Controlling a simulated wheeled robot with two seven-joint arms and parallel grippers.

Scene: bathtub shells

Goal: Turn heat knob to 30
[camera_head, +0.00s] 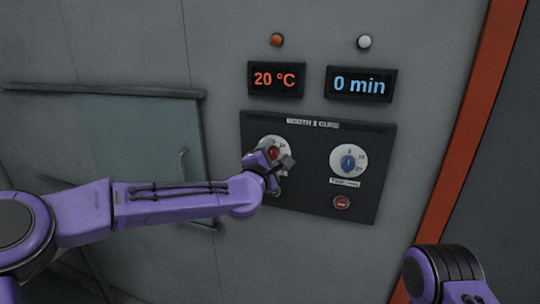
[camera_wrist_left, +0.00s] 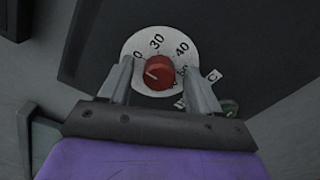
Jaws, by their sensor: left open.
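The red heat knob (camera_wrist_left: 159,72) sits on a round white dial (camera_wrist_left: 143,42) marked 30 and 40, with other numbers partly covered. A pale mark on the knob is toward the left side of the dial. My left gripper (camera_wrist_left: 158,80) is open, with one finger on each side of the knob; I cannot tell whether they touch it. In the head view my left gripper (camera_head: 278,164) is over the lower part of the heat dial (camera_head: 270,142), and the red knob (camera_head: 273,153) shows partly behind it. The red temperature display (camera_head: 276,79) reads 20 °C.
On the same dark panel (camera_head: 310,200), a blue timer knob (camera_head: 348,162) is to the right, with a red button (camera_head: 341,202) below it. The blue display (camera_head: 360,84) reads 0 min. An orange lamp (camera_head: 277,40) and white lamp (camera_head: 364,42) are above. My right arm shows at bottom right.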

